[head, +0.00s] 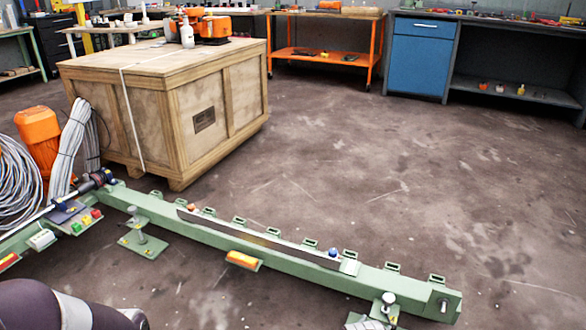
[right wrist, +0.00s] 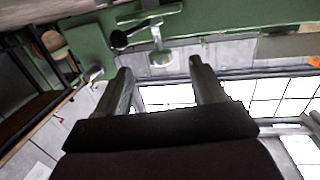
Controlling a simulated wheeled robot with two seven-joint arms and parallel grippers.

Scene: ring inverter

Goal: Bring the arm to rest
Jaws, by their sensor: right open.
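My right gripper (right wrist: 158,75) is open in the right wrist view, with two grey fingers apart and nothing between them. Beyond the fingertips a green metal part (right wrist: 220,25) crosses the top of that view, with a dark round knob and a pale fitting on it. I cannot tell whether the fingers touch it. In the head view a dark arm link of mine (head: 50,305) shows at the bottom left, with no gripper visible on it. The long green beam (head: 290,263) runs diagonally across the foreground, carrying a flat strip with a small orange-brown piece (head: 193,208) and a blue knob (head: 333,252).
A large wooden crate (head: 210,115) stands behind the beam at left. An orange motor (head: 38,135) and coiled cables (head: 15,180) are at the far left. An orange trolley (head: 320,57) and a blue cabinet (head: 418,62) stand at the back. The right floor is clear.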

